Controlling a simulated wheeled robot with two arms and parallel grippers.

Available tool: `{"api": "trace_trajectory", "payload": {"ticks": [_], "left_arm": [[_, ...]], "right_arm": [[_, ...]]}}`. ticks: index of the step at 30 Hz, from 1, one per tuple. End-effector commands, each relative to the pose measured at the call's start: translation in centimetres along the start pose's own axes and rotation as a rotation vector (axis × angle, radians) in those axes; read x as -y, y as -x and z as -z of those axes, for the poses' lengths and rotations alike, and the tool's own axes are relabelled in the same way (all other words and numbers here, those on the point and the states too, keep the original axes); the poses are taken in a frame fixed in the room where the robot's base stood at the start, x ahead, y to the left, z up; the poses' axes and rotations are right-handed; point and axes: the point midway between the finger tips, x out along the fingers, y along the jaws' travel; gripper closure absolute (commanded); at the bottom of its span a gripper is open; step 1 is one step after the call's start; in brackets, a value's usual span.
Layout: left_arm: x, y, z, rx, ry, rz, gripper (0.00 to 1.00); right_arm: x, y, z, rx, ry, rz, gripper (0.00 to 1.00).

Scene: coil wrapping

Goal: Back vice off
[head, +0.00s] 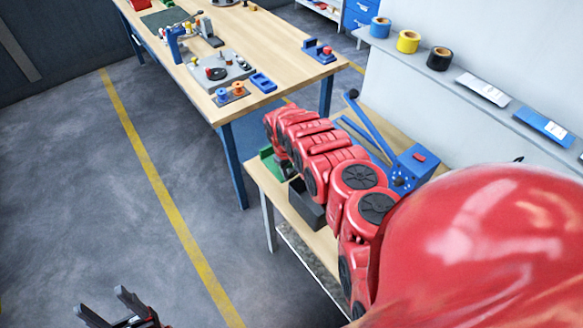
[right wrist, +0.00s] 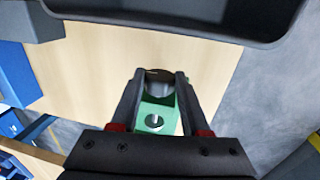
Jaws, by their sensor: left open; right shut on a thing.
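A green vice (head: 272,163) stands on the small wooden bench at its far left end, mostly hidden by my right arm in the head view. In the right wrist view the green vice (right wrist: 156,116) lies between the fingers of my right gripper (right wrist: 160,77), with a round metal part at its far end. My right gripper is shut on the vice; exactly which part it grips is hard to tell. In the head view my right gripper is hidden. My left gripper (head: 101,303) is open and empty at the bottom left, over the floor, away from the bench.
A dark grey bin (head: 306,206) is close to my right arm; it also shows in the right wrist view (right wrist: 175,32). A blue lever machine (head: 412,166) stands behind the arm. A wall shelf (head: 462,72) carries tape rolls. A long table (head: 290,55) holds several fixtures.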

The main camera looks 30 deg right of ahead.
Motion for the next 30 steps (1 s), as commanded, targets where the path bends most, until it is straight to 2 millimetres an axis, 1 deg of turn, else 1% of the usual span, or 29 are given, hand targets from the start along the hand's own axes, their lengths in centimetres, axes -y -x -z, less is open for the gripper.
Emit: {"api": "trace_trajectory", "payload": {"ticks": [4, 14, 15, 19, 27, 30], "left_arm": [[0.01, -0.21, 0.04, 0.000, 0.000, 0.000, 0.38], [0.01, -0.18, 0.03, 0.000, 0.000, 0.000, 0.38], [0.01, -0.18, 0.04, 0.000, 0.000, 0.000, 0.38], [0.01, -0.18, 0.03, 0.000, 0.000, 0.000, 0.38], [0.01, -0.21, 0.03, 0.000, 0.000, 0.000, 0.38], [0.04, -0.69, 0.12, 0.000, 0.000, 0.000, 0.38]], "right_arm": [[0.10, 0.02, 0.03, -0.002, 0.003, -0.045, 1.00], [0.11, -0.05, 0.06, -0.004, 0.003, -0.052, 1.00], [0.11, -0.04, 0.07, -0.004, 0.003, -0.052, 0.47], [0.12, -0.04, 0.07, -0.004, 0.002, -0.051, 0.24], [0.12, 0.01, 0.08, -0.004, 0.002, -0.051, 0.24], [0.11, 0.61, 0.08, -0.004, 0.003, -0.051, 0.24]]}}
